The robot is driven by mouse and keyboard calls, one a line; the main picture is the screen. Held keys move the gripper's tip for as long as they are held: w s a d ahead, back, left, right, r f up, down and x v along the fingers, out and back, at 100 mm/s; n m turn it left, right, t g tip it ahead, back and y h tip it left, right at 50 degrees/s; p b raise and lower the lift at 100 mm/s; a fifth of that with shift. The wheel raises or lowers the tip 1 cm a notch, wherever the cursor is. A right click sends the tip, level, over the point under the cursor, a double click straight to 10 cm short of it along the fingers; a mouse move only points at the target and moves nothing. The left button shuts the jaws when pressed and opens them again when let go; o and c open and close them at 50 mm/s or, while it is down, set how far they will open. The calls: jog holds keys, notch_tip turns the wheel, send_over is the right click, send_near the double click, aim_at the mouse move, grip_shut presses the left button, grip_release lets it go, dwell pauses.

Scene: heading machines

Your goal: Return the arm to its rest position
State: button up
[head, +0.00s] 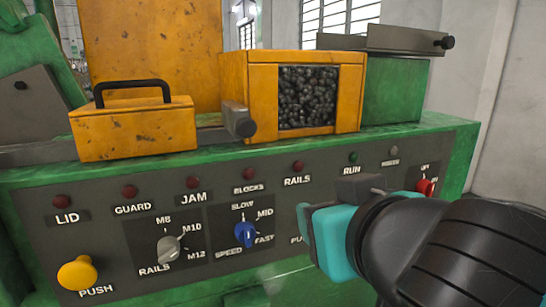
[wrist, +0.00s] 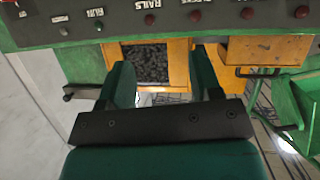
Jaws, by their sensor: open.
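My gripper (wrist: 164,78) shows in the wrist view with its two dark green fingers spread apart and nothing between them. In the head view my arm reaches in from the lower right, and its dark grey and teal end (head: 335,240) is in front of the right part of the control panel (head: 120,235). It covers some of the panel's controls and labels there. The fingertips are hard to make out in the head view. I cannot tell whether the arm touches the panel.
The green machine carries a yellow bin (head: 260,100) of dark small parts and a yellow box with a black handle (head: 135,130). A yellow push button (head: 77,273), grey knob (head: 168,248), blue knob (head: 246,233) and red switch (head: 426,187) are on the panel. A pale wall stands right.

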jog(key=s+d+f+g+p, duration=0.3)
jog(key=d+f+g, duration=0.4)
jog(key=g, duration=0.3)
jog(key=s+r+n+g+y+p, duration=0.1)
jog(key=s+r+n+g, duration=0.2)
jog(key=s+n, duration=0.1)
jog(key=shift+s+d+y, duration=0.3)
jog(key=shift+s+d, duration=0.15)
jog(key=shift+s, duration=0.1)
jog(key=shift+a+r, duration=0.1)
dwell(1.1)
